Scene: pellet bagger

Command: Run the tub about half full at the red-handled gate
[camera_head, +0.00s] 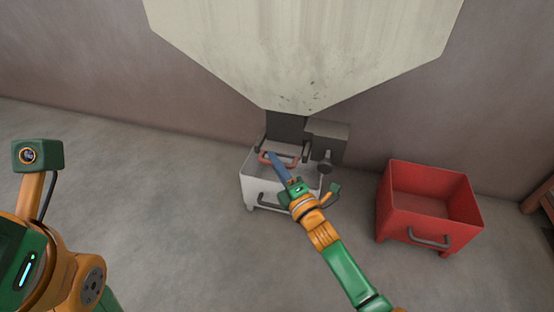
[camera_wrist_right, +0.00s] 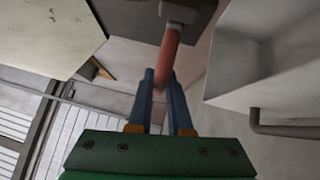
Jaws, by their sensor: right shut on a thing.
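My right gripper (camera_head: 268,157) reaches over the pale grey tub (camera_head: 262,197) and is shut on the red handle (camera_head: 284,161) of the gate under the hopper. In the right wrist view the red handle (camera_wrist_right: 168,55) runs between the two blue fingers (camera_wrist_right: 161,98). The tub stands on the floor below the dark outlet (camera_head: 286,124); its side also shows in the right wrist view (camera_wrist_right: 270,95). My arm and the handle cover part of its inside. I see no pellets, and the fill level cannot be told. My left gripper's fingers are out of view.
The large cream hopper (camera_head: 300,50) hangs above the tub. A grey box (camera_head: 328,138) with a dark round part sits right of the outlet. A red tub (camera_head: 430,205), empty as far as I see, stands to the right. The floor at left is clear.

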